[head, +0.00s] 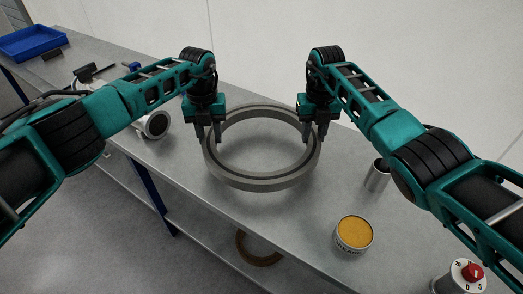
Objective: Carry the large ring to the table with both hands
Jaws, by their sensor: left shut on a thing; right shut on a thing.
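The large ring (262,184) is a thick grey ring in the middle of the head view. It appears level and lies over the grey table (215,210); I cannot tell if it touches the top. My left gripper (208,138) points down and is shut on the ring's left rim. My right gripper (315,138) points down and is shut on the ring's right rim. The fingertips are partly hidden against the rim.
A tin with yellow contents (354,233), a metal cylinder (377,176) and a timer with a red knob (470,274) stand to the right. A metal tube (153,125) lies left. A blue tray (32,43) is far left. A brown ring (257,252) is on the lower shelf.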

